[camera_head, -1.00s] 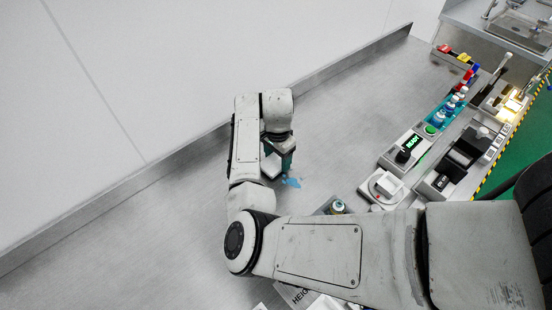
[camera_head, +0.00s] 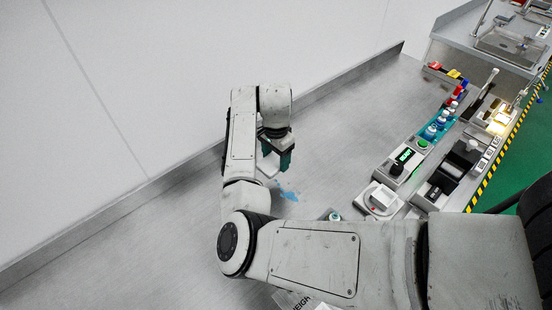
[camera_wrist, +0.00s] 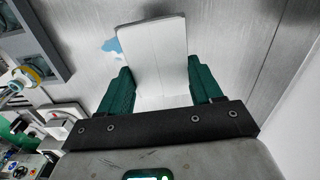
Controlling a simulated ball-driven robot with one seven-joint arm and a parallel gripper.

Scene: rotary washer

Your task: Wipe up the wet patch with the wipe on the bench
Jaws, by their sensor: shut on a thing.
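The wet patch is a small blue splash (camera_head: 288,195) on the steel bench (camera_head: 335,130). It also shows in the wrist view (camera_wrist: 113,46), partly hidden behind the wipe's left edge. The wipe is a flat white rectangular pad (camera_wrist: 152,48), also visible as a white sliver in the head view (camera_head: 268,166). My gripper (camera_wrist: 162,76) is shut on the wipe, with a green finger on either side of it. In the head view my gripper (camera_head: 277,154) is just above and left of the patch in the picture. I cannot tell whether the wipe touches the bench.
A low rim (camera_head: 310,93) and white wall run along the bench's far side. On the right stand a white-knobbed device (camera_head: 381,199), a box with a READY display (camera_head: 404,157) and a blue rack of bottles (camera_head: 436,128).

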